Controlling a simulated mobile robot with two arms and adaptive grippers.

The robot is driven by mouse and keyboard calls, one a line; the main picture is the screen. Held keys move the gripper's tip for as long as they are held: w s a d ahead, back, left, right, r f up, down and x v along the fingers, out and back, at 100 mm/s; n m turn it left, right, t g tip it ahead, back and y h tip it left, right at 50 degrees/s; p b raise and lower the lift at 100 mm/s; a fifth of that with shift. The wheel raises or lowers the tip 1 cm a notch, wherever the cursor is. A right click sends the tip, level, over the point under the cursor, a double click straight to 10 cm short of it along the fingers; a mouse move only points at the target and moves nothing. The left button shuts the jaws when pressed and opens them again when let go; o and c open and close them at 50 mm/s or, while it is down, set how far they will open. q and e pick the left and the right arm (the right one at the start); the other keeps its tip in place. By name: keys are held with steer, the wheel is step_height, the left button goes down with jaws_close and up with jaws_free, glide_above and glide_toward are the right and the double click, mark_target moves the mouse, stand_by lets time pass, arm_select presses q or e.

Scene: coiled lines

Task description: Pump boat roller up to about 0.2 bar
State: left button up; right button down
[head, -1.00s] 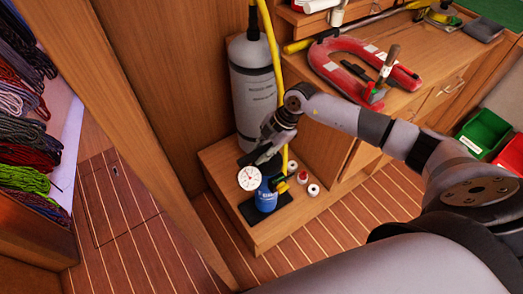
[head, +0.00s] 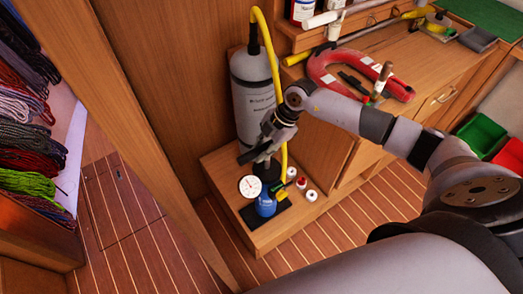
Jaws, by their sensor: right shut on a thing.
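The grey upright cylinder (head: 257,100), which looks like the boat roller, stands on a low wooden step against the panel. A yellow hose (head: 277,80) runs from its top down to the pump. The blue pump (head: 266,206) stands on a dark base on the step, with a round white gauge (head: 250,188) beside it; the needle's reading is too small to tell. My right gripper (head: 262,158) is shut on the dark pump handle (head: 249,154) above the pump body and partly hides it. My left gripper is not in view.
Small red and white caps (head: 302,183) lie right of the pump. A red U-shaped thing (head: 325,70) lies on the bench, with green (head: 482,133) and red bins at the right. Coiled lines (head: 28,120) fill a shelf at left. The floor in front is clear.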

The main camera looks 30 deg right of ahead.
step_height(320, 180, up, 12)
steer(key=p, duration=0.6)
steer(key=shift+f+p, duration=0.15)
steer(key=shift+p, duration=0.15)
steer(key=shift+w, duration=0.1)
steer(key=c, duration=1.4)
jaws_free()
steer(key=shift+f, duration=0.2)
steer(key=shift+o, duration=0.2)
steer(key=v, duration=1.2)
